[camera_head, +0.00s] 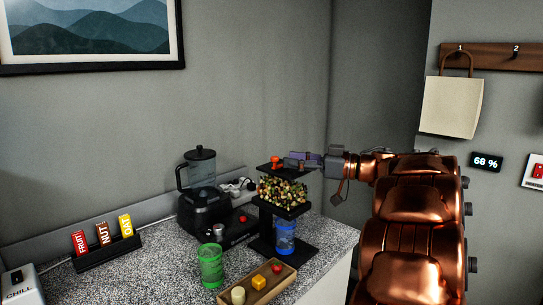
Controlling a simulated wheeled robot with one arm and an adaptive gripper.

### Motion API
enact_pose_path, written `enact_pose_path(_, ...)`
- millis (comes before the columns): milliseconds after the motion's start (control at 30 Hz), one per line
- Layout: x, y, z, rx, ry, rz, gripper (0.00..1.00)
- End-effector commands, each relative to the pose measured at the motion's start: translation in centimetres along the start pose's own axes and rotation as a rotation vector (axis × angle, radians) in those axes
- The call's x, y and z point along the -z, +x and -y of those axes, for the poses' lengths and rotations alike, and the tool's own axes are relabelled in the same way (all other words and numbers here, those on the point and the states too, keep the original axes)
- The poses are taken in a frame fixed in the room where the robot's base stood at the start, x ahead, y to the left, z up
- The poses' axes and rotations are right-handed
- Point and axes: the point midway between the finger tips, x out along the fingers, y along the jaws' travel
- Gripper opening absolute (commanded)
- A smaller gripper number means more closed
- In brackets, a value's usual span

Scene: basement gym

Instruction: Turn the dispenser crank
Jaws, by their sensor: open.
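The dispenser (284,192) stands on the speckled counter, a black frame around a clear section full of mixed, multicoloured pieces. An orange-red knob (275,160) shows at its top left and looks like part of the crank; the rest of the crank is hidden or too small to tell. A blue cup (285,236) stands under the dispenser's outlet. My gripper (293,160) reaches in from the right at the height of the dispenser's top, close to the knob. It is open, and I cannot tell whether it touches the knob.
A black blender (201,200) stands left of the dispenser. A green cup (211,266) and a wooden tray (246,290) with small coloured blocks are in front. A bar rack (108,251) stands at the left. Walls close off the back.

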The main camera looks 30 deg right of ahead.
Motion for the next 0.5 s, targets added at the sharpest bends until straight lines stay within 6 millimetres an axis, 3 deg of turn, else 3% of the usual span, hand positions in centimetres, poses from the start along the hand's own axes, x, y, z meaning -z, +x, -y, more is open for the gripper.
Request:
enact_pose_path(300,0.1,4.5,0.1,0.002,-0.002,0.0,0.44)
enact_pose_path(500,0.0,5.8,0.0,0.001,-0.002,0.001,0.44)
